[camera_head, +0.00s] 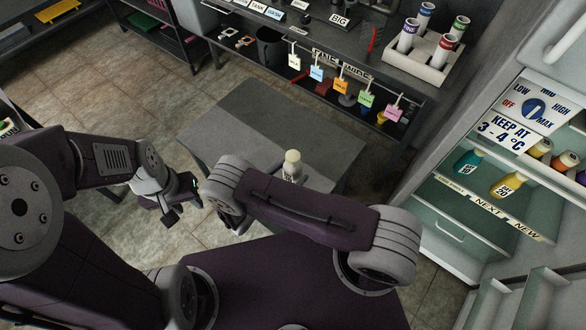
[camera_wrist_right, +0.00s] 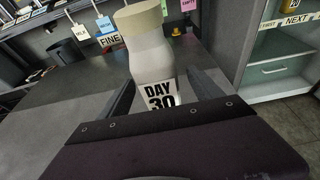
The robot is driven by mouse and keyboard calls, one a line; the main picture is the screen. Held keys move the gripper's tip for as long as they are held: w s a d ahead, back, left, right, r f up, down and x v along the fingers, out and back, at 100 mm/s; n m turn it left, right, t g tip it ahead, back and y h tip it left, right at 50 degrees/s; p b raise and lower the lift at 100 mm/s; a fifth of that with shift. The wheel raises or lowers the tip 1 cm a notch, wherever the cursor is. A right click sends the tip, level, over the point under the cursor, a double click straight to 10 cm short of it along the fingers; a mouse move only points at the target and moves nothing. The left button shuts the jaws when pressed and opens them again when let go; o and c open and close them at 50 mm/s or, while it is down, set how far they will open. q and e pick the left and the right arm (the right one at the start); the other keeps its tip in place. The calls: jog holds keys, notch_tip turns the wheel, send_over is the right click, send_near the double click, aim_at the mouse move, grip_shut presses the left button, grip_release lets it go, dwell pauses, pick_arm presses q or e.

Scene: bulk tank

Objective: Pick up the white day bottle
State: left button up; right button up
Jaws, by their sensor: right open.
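The white day bottle (camera_head: 291,168) stands upright on the grey low table (camera_head: 255,115) in front of me, near its front edge. In the right wrist view the bottle (camera_wrist_right: 150,55) has a cream cap and a label reading "DAY 30". My right gripper (camera_wrist_right: 165,95) is open, with one finger on each side of the bottle's lower part. I cannot tell whether the fingers touch it.
An open fridge at the right holds a teal bottle (camera_head: 468,163) and a yellow bottle (camera_head: 507,185) on a shelf. A bench behind the table carries hanging colored tags (camera_head: 341,84) and a white rack (camera_head: 430,58) of bottles. The table around the bottle is clear.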

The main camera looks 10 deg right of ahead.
aim_at(287, 169)
jog(key=shift+x, duration=0.8)
jog(key=shift+a, duration=0.1)
grip_shut()
jog(key=shift+w+r+p, duration=0.1)
jog(key=shift+r+p, duration=0.4)
jog(key=shift+r, duration=1.55)
jog(key=s+d+r+p, duration=0.1)
jog(key=s+d+r, duration=0.6)
jog(key=d, duration=0.2)
jog(key=shift+s+p, duration=0.2)
jog(key=shift+p, duration=0.15)
